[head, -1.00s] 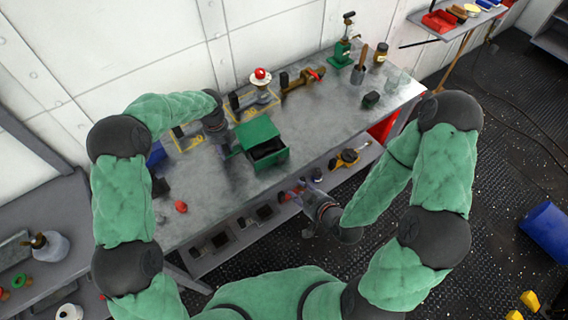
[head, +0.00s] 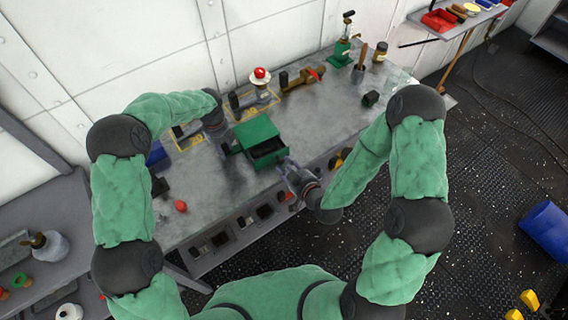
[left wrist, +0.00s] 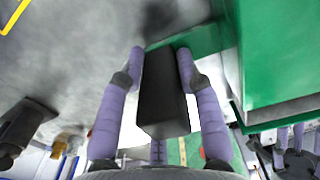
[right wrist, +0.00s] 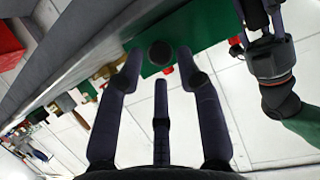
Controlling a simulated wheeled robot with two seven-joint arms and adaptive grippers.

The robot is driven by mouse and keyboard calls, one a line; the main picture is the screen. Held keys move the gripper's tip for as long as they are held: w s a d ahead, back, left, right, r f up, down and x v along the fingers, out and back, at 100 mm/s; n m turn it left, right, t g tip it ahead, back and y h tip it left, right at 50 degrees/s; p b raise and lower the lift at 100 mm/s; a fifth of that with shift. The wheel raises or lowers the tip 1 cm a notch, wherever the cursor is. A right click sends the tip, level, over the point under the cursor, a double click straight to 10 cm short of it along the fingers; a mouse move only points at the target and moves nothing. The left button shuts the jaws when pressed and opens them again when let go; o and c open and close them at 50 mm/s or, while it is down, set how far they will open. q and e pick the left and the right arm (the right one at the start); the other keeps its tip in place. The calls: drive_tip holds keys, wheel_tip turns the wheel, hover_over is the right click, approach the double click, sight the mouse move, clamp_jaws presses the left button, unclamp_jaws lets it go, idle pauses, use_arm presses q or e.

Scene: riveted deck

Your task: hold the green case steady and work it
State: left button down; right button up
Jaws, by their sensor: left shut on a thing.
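The green case (head: 256,131) sits on the grey bench, with a dark recess on its near right side. In the left wrist view its green wall (left wrist: 280,50) fills the upper right. My left gripper (head: 224,143) is at the case's left side, shut on a black block-shaped handle (left wrist: 163,95) beside a green bar. My right gripper (head: 284,166) is close to the case's near right side. In the right wrist view it is open and empty, its fingers (right wrist: 160,65) spread before a green face with a dark round knob (right wrist: 160,53). I cannot tell whether they touch it.
The bench top (head: 330,115) is clear to the right of the case. Behind stand a red-topped item (head: 260,78), a brass piece (head: 300,79) and a green press (head: 343,52). A small red object (head: 181,206) lies at the left front. Dark trays sit below the front edge.

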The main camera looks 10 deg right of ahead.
sight(278, 153)
use_arm(q)
drive_tip(key=shift+f, duration=0.1)
use_arm(e)
drive_tip(key=shift+x, duration=1.3)
clamp_jaws()
use_arm(q)
drive_tip(key=shift+s, duration=0.1)
use_arm(e)
drive_tip(key=shift+w+a, duration=0.3)
drive_tip(key=shift+w, duration=0.7)
drive_tip(key=shift+w+a, duration=0.3)
drive_tip(key=shift+w, duration=0.7)
drive_tip(key=shift+w+a, duration=0.35)
drive_tip(key=shift+w, duration=0.65)
unclamp_jaws()
